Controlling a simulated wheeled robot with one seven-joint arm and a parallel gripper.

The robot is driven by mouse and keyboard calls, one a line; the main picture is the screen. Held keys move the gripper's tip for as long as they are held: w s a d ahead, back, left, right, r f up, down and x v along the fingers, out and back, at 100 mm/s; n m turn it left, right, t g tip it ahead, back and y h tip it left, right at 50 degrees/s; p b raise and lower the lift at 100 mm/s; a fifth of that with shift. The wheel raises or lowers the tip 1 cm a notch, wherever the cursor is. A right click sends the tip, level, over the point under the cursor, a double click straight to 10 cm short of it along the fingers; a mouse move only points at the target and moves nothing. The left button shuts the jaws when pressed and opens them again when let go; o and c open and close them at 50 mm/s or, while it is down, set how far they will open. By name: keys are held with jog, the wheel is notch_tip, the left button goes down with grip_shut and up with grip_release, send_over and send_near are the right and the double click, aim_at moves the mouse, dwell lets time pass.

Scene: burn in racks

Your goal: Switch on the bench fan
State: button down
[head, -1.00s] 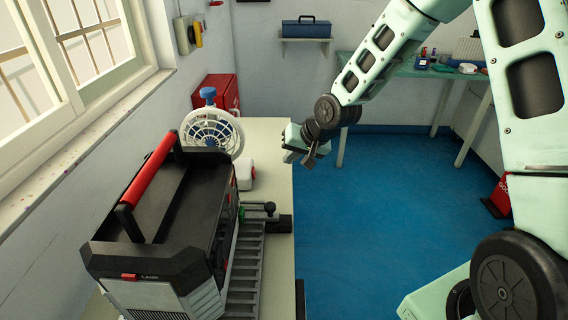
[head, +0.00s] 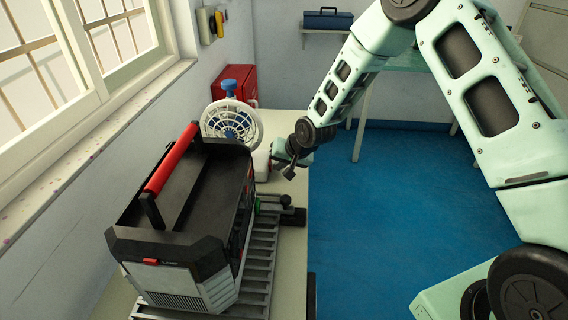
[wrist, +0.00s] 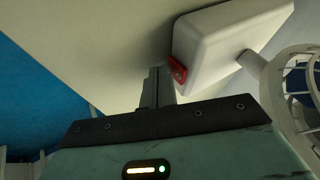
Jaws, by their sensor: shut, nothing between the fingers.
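The bench fan (head: 231,122) stands on the bench behind the black toolbox-like unit, its white cage facing me and a blue knob on top. Its white base (head: 262,166) is partly hidden by that unit and my arm. In the wrist view the base (wrist: 232,38) carries a red rocker switch (wrist: 178,70) on its near end, and part of the cage (wrist: 296,95) shows at right. My gripper (head: 288,172) is shut and empty at the base's right side. In the wrist view its fingertips (wrist: 157,72) are just left of the switch; I cannot tell whether they touch it.
A black unit with a red handle (head: 172,157) stands on a grey slatted rack (head: 259,262) at the bench's front. A red box (head: 236,82) is behind the fan, by the wall.

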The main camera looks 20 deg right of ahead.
jog(key=shift+f, duration=0.15)
jog(key=shift+f+b, duration=0.15)
jog(key=shift+b, duration=0.15)
jog(key=shift+w+a+t+y+b, duration=0.1)
jog(key=shift+a+t+y+b, duration=0.2)
jog(key=shift+y+b, duration=0.35)
